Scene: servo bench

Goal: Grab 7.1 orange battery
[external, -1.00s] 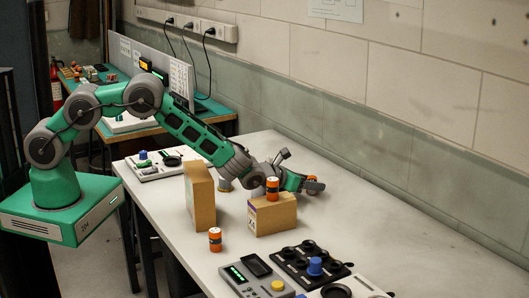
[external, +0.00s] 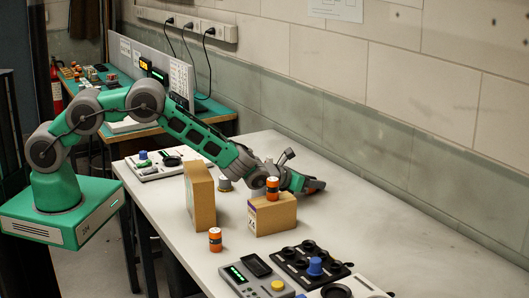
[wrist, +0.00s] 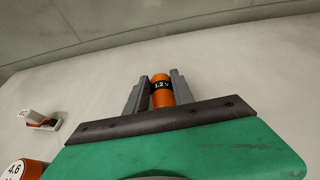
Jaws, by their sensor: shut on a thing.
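My gripper (wrist: 163,78) is shut on an orange battery (wrist: 162,98) with a black band, in the wrist view. The band seems to read "1.2 V"; I cannot make out "7.1" on it. In the external view my gripper (external: 313,186) is low over the table behind the cardboard box, and its hold is too small to make out. Another orange battery (external: 272,189) stands upright on that box, and one (external: 215,239) stands on the table in front. An orange battery top marked "4.6" (wrist: 14,171) shows at the lower left of the wrist view.
The low cardboard box (external: 270,217) stands close in front of my gripper, and a taller box (external: 200,198) stands left of it. A black panel with knobs (external: 294,263) and a grey device (external: 256,281) lie at the front. The table (external: 370,225) is clear to the right.

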